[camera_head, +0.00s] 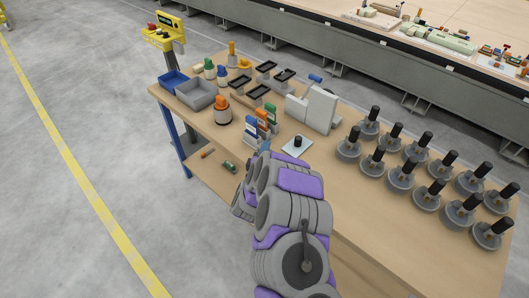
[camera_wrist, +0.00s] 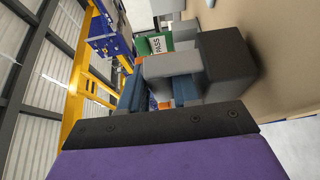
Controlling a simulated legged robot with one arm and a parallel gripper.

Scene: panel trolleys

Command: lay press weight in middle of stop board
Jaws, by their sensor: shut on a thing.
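My gripper (camera_head: 263,146) is at the near edge of the table, beside a row of small upright boards: blue (camera_head: 251,127), orange (camera_head: 262,121) and green (camera_head: 271,113). In the wrist view the grey and dark parts of my gripper (camera_wrist: 190,78) fill the middle, with blue and orange surfaces close by. The green board (camera_wrist: 157,45) there reads PASS. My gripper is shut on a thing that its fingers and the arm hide. Several grey round weights with black handles (camera_head: 402,173) stand upright at the right. I cannot tell which board is the stop board.
A pale plate with a black knob (camera_head: 297,147) lies right of my gripper, before a light grey block (camera_head: 312,108). An orange-topped cylinder (camera_head: 222,110), black trays (camera_head: 258,93), a grey bin (camera_head: 197,96) and a blue bin (camera_head: 173,80) crowd the left. Bare tabletop lies at the front right.

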